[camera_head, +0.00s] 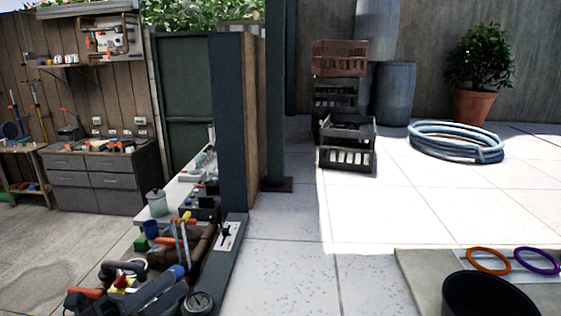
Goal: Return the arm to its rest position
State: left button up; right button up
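I cannot make out my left gripper for sure in the head view; if it shows, it is lost among the dark, crowded shapes at the bottom left. Whether its fingers are open or shut does not show. No arm comes in from the right, and my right gripper is not seen. No rest position or stand for an arm can be told apart here.
Tools crowd a bench (231,262) at the lower left, with a round gauge (198,303). A black bucket (488,296), an orange ring (489,261) and a purple ring (537,261) are at lower right. Stacked crates (346,158) and a coiled hose (456,142) stand farther back. Middle paving is clear.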

pick_arm(q)
jog(key=w+a+f+n+t+y, duration=0.1)
jog(key=a+n+t+y, duration=0.95)
jog(key=n+y, duration=0.55)
jog(key=s+a+f+n+g+y, duration=0.3)
jog(key=a+f+n+g+y, duration=0.5)
jog(key=f+n, duration=0.55)
jog(key=s+d+f+n+g+h, duration=0.25)
jog(key=s+f+g, duration=0.35)
jog(key=s+f, duration=0.3)
jog(key=s+d+f+n+g+h, duration=0.1)
jog(key=s+d+f+g+h, duration=0.15)
jog(key=s+f+g, duration=0.5)
notch_tip(320, 180, down, 31)
jog(key=s+a+b, duration=0.1)
jog(key=s+b, duration=0.1)
jog(key=b, duration=0.3)
jog(key=s+f+b, duration=0.2)
jog(key=s+f, duration=0.5)
jog(key=f, duration=0.3)
jog(key=s+d+f+g+b, duration=0.1)
jog(key=s+f+b, duration=0.2)
jog(key=s+f, duration=0.4)
notch_tip(320, 180, down, 4)
jog(key=shift+s+d+r, duration=0.1)
jog(key=shift+s+d, duration=0.05)
jog(key=shift+s, duration=0.15)
